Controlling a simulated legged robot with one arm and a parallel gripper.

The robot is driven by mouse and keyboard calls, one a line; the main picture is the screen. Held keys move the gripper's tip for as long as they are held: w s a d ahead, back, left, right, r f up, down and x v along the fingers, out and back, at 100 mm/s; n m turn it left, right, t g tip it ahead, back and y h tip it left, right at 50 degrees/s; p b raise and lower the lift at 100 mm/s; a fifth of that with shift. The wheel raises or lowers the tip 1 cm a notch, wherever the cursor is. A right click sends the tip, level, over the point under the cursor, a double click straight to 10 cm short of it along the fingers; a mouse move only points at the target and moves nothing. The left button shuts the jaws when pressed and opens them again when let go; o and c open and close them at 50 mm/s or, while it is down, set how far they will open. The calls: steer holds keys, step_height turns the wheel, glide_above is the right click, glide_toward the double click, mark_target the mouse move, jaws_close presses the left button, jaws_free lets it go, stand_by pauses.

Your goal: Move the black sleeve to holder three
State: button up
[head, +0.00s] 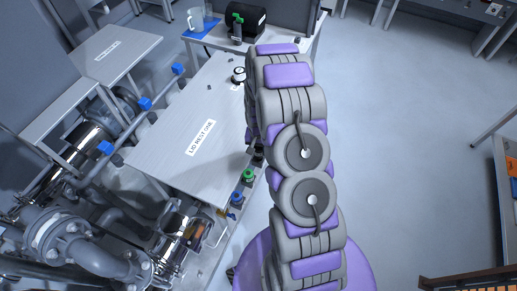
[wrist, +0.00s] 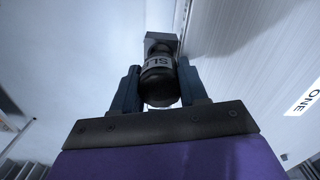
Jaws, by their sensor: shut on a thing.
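The black sleeve (wrist: 158,88) shows in the wrist view as a dark rounded cylinder with a pale label reading "SL", its other letters cut off. My gripper (wrist: 158,74) is shut on it, one blue-grey finger on each side. A grey block (wrist: 162,42) shows just beyond the sleeve; I cannot tell whether they touch. In the head view my arm hides the gripper and sleeve. Along the bench's right edge are a green-ringed fitting (head: 248,175) and a blue-ringed fitting (head: 236,198). I cannot read a number marking holder three.
A plate marked "LID REST ONE" (head: 185,125) lies left of my arm. A black case (head: 246,20) and a clear jug (head: 196,20) stand on the back table. Pipes and flanges (head: 75,240) crowd the lower left. The floor (head: 410,130) to the right is clear.

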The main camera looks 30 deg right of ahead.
steer(key=shift+f, duration=0.9)
stand_by(0.8)
steer(key=shift+r, duration=0.15)
steer(key=shift+r, duration=0.45)
stand_by(0.5)
steer(key=shift+f+p, duration=0.3)
steer(key=shift+f, duration=0.3)
stand_by(1.6)
steer(key=shift+r, duration=0.2)
steer(key=shift+r, duration=0.4)
steer(key=shift+p, duration=0.3)
steer(key=shift+f, duration=0.45)
stand_by(1.6)
